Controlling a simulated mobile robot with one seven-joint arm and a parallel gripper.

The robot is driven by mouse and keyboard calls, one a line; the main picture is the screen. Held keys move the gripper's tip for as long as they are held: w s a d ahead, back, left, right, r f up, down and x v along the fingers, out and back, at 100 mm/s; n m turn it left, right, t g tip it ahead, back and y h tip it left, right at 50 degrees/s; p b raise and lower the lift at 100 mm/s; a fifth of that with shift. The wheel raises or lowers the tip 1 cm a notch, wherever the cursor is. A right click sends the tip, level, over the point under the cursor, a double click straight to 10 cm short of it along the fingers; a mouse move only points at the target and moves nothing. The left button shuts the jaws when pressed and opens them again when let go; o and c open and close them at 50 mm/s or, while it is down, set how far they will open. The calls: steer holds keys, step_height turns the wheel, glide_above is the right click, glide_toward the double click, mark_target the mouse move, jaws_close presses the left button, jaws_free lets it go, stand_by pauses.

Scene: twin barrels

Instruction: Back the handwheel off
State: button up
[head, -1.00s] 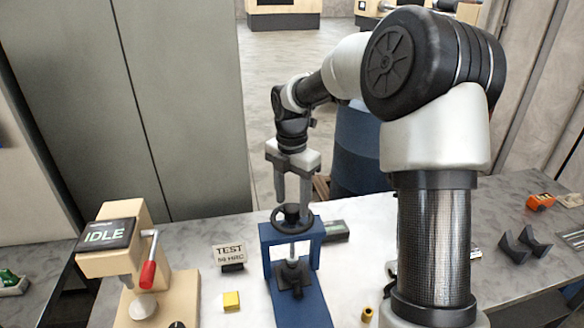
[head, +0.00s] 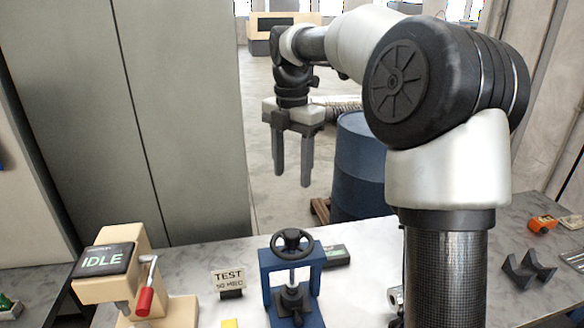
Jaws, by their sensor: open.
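The black handwheel (head: 292,243) sits on top of a blue press frame (head: 266,272) on the bench, with a silver screw below it. A dark clamp block (head: 292,297) stands inside the frame under the screw. My gripper (head: 291,180) is open and empty, pointing down. It hangs above the handwheel in the picture, clear of it. The handwheel is fully in view.
A beige tester (head: 120,270) with an IDLE screen and red-handled lever stands at left. A TEST sign (head: 229,281) and a yellow block (head: 230,323) lie between. Dark V-blocks (head: 528,268) are at right. A blue barrel (head: 357,165) stands behind the bench.

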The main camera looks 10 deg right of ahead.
steer(key=m+b, duration=0.3)
steer(key=m, duration=3.3)
glide_toward(292, 233)
step_height(292, 233, down, 9)
steer(key=shift+r, duration=0.1)
